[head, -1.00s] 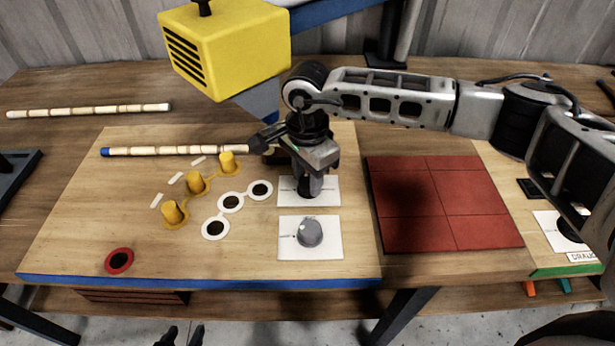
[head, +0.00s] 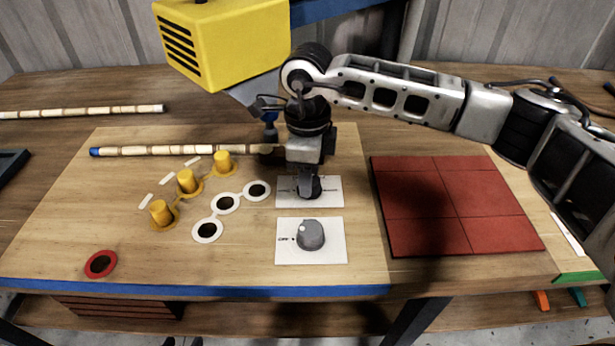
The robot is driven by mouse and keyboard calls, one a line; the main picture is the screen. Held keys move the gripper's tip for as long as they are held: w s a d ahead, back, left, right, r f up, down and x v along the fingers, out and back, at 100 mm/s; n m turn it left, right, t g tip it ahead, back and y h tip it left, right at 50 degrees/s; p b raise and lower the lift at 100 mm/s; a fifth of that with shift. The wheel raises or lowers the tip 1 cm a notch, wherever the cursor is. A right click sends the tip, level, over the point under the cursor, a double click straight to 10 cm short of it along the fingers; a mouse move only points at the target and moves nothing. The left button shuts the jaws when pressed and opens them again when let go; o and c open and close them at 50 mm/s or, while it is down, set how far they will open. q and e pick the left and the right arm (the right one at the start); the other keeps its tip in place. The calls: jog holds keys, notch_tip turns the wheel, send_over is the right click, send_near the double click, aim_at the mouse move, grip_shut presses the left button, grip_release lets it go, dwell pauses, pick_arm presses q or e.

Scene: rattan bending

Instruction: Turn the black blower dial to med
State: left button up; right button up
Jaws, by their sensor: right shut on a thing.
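The black blower dial (head: 313,190) sits on the upper white card (head: 333,192), mostly covered by my right gripper. My right gripper (head: 308,188) points down from above and is shut on the dial. The card's markings are mostly hidden behind the fingers, so I cannot read where the dial points. My left gripper is not in view.
A grey dial (head: 311,236) on a lower white card (head: 283,254) is just in front. A red tiled pad (head: 455,205) lies to the right. Yellow pegs (head: 187,182) and white rings (head: 226,203) stand left. The yellow blower (head: 225,45) hangs behind, near my right wrist.

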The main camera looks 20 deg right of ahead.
pick_arm(q)
jog(key=shift+d+f, duration=0.1)
jog(key=shift+d, duration=0.05)
pick_arm(e)
jog(key=shift+r+m, duration=0.1)
jog(key=shift+m, duration=0.5)
jog(key=o, duration=1)
pick_arm(q)
jog(key=shift+f+b, duration=0.15)
jog(key=shift+b, duration=0.55)
pick_arm(e)
notch_tip(320, 180, up, 16)
